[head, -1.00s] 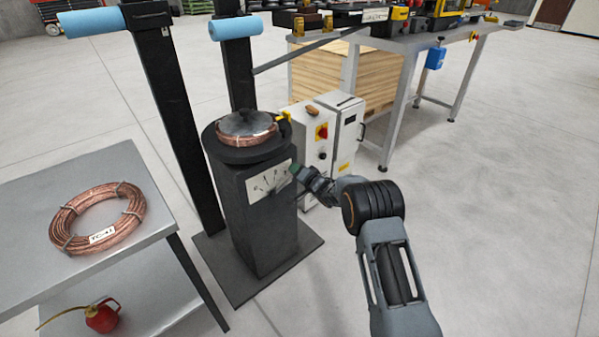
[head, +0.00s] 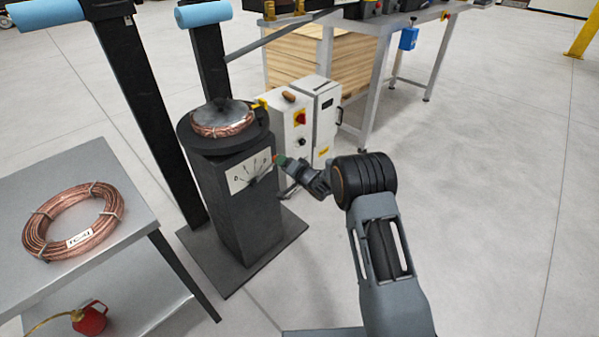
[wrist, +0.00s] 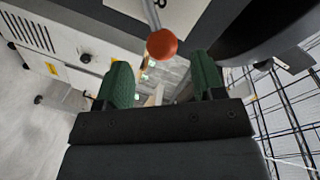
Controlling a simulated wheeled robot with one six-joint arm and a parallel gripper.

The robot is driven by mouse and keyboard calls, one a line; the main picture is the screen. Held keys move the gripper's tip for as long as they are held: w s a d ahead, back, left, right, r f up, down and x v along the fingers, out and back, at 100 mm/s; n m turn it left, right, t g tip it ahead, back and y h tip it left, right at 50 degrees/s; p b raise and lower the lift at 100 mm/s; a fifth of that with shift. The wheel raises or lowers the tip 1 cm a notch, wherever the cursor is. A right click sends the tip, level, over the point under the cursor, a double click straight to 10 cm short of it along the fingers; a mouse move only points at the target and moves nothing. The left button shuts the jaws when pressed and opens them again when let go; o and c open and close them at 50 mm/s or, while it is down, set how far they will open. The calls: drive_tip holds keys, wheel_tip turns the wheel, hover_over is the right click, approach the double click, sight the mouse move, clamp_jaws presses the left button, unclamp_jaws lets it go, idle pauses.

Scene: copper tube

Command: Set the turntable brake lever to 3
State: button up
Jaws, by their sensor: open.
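The turntable (head: 222,136) is a dark pedestal with a round top. A white dial plate (head: 240,178) with fanned marks is on its front. The brake lever's orange-red ball knob (wrist: 161,44) and grey rod (wrist: 152,14) show in the wrist view. The knob lies just beyond and between my fingertips, not visibly gripped. In the head view my gripper (head: 283,163) is at the plate's right edge, by the lever's end. Its green fingers (wrist: 163,82) are apart with nothing between them. The lever's exact mark is too small to read.
A copper coil (head: 222,121) lies on the turntable. A grey table (head: 120,190) at left holds another coil (head: 72,222), with a red oil can (head: 90,318) below. A white control cabinet (head: 298,140) stands close behind my gripper. The floor at right is clear.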

drive_tip(key=p+v, duration=0.1)
drive_tip(key=v, duration=0.7)
drive_tip(key=shift+s+d, duration=0.2)
drive_tip(key=shift+s, duration=0.15)
drive_tip(key=shift+r, duration=0.1)
drive_tip(key=s+d+f+n+g+h, duration=0.2)
drive_tip(key=d+f+g+h, duration=0.1)
drive_tip(key=d+f+h, duration=0.3)
drive_tip(key=s+d+r+n+g+h+p, duration=0.1)
drive_tip(key=s+d+r+g+h+p, duration=0.4)
drive_tip(key=s, duration=0.4)
drive_tip(key=s+r+p, duration=0.5)
drive_tip(key=s+r, duration=0.2)
drive_tip(key=r, duration=0.4)
drive_tip(key=s+d+r+p, duration=0.1)
drive_tip(key=s+r+p, duration=0.3)
drive_tip(key=s+r, duration=0.3)
drive_tip(key=s+r+g+p, duration=0.1)
drive_tip(key=s+r+p, duration=0.4)
drive_tip(key=r, duration=1.2)
drive_tip(key=shift+s+d+n+y+p, duration=0.3)
drive_tip(key=shift+s+n+y+p, duration=0.1)
drive_tip(key=shift+s, duration=0.55)
